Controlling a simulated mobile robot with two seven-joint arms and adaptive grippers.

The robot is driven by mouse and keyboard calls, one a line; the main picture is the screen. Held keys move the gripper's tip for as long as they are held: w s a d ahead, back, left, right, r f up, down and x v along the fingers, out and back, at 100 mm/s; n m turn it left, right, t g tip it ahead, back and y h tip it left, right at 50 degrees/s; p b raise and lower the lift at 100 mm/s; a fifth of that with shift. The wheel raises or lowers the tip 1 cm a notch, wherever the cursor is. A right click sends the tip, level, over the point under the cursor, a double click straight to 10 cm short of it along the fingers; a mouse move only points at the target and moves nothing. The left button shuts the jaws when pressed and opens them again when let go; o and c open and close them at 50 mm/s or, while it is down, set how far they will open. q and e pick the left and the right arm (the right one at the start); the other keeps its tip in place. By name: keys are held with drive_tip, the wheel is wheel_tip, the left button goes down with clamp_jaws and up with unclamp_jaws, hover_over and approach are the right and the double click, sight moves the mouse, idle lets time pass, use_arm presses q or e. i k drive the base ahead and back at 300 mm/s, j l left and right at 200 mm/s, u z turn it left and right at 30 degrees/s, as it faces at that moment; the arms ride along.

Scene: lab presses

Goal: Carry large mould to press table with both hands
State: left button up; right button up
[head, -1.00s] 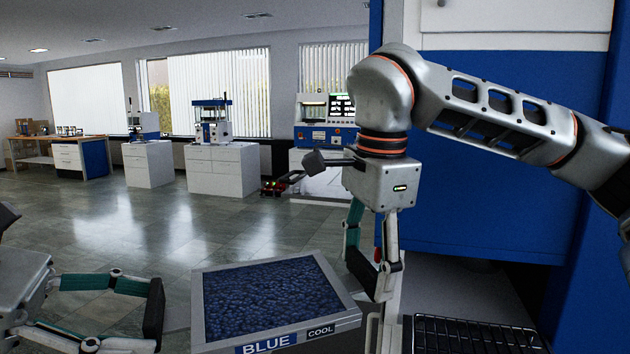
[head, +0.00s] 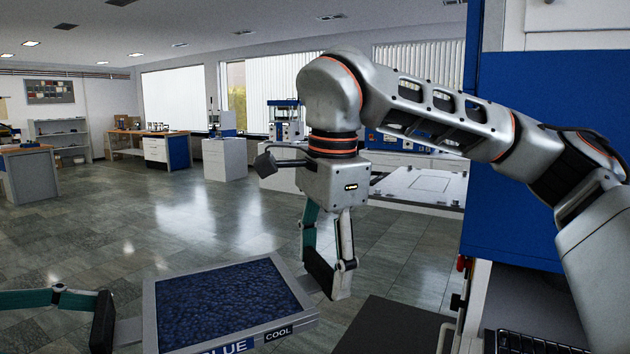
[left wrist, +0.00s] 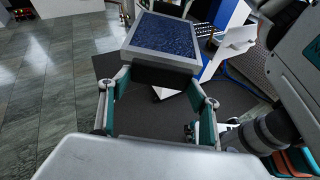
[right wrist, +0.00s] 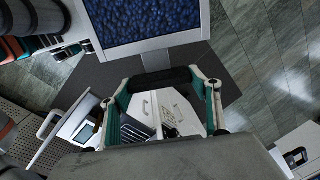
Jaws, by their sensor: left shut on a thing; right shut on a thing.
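The large mould (head: 228,303) is a grey square tray filled with dark blue granules, with "BLUE" and "COOL" labels on its front edge. It is held up in the air, roughly level, low in the head view. My right gripper (head: 328,272) is shut on its right side. My left gripper (head: 110,325) is shut on its left side, partly cut off by the picture's edge. The mould also shows in the left wrist view (left wrist: 165,38) and in the right wrist view (right wrist: 145,22), at the fingertips. A press table (head: 425,185) with a pale flat top stands behind my right arm.
A tall blue cabinet or machine (head: 510,165) stands close on the right, with a dark rack (head: 515,343) below it. A dark mat (head: 395,328) lies on the floor. White cabinets with small presses (head: 225,158) stand at the back. The tiled floor (head: 160,225) ahead is open.

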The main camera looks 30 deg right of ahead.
sight(428, 182)
drive_tip(key=u, duration=1.35)
drive_tip(key=i, duration=0.4)
drive_tip(key=i+z, duration=0.35)
drive_tip(key=i, duration=0.2)
drive_tip(key=i+z, duration=0.5)
drive_tip(key=z, duration=0.2)
drive_tip(key=i+z, duration=1.05)
drive_tip(key=i, duration=0.25)
